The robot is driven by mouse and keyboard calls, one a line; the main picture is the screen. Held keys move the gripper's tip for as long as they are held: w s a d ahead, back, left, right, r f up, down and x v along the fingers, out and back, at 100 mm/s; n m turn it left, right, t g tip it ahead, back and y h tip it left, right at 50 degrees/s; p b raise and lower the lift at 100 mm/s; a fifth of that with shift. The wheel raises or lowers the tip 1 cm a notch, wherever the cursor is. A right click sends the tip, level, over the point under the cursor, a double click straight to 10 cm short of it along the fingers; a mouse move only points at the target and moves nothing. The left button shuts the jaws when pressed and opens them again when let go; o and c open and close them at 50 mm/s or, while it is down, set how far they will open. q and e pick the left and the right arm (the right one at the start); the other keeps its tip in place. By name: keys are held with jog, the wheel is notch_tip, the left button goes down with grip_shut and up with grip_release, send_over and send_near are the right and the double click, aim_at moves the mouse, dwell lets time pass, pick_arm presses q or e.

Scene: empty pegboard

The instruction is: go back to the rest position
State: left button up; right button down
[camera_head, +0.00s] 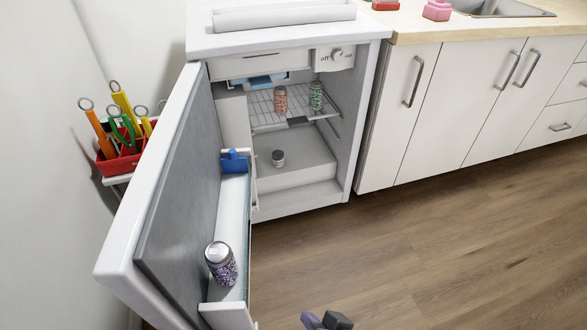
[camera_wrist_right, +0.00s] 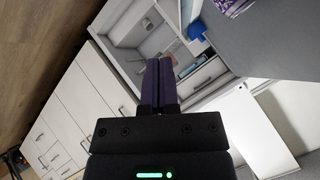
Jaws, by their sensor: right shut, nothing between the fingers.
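My right gripper (camera_head: 326,321) shows at the bottom edge of the head view, over the wood floor and in front of the open fridge (camera_head: 345,130). In the right wrist view its two dark purple fingers (camera_wrist_right: 158,65) lie together, shut with nothing between them. They point toward the fridge interior, apart from everything. My left gripper is in neither view.
The fridge door (camera_head: 180,170) stands open at left, with a purple jar (camera_head: 221,264) and a blue item (camera_head: 234,162) in its shelf. Jars stand inside the fridge. White cabinets (camera_head: 450,110) line the right. The floor (camera_head: 440,250) is clear.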

jog(key=s+d+n+g+h, duration=0.45)
jog(key=s+d+g, duration=0.25)
jog(key=s+d, duration=0.45)
jog(key=s+d+f+h+p, duration=0.15)
jog(key=s+f+p, duration=0.3)
jog(key=f, duration=0.85)
pick_arm(q)
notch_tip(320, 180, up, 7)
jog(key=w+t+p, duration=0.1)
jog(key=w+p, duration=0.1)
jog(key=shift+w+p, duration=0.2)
jog(key=shift+p, duration=0.2)
pick_arm(e)
jog(key=s+d+f+g, duration=0.1)
jog(key=s+d+f, duration=0.1)
jog(key=s, duration=0.5)
jog(key=s+d+f+g, duration=0.1)
jog(key=s+d+f, duration=0.2)
jog(key=s, duration=0.4)
jog(key=shift+d+f+n, duration=0.3)
jog(key=shift+f+n, duration=0.05)
jog(key=shift+f, duration=0.05)
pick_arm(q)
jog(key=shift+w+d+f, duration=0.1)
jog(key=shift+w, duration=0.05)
pick_arm(e)
jog(key=shift+s, duration=0.1)
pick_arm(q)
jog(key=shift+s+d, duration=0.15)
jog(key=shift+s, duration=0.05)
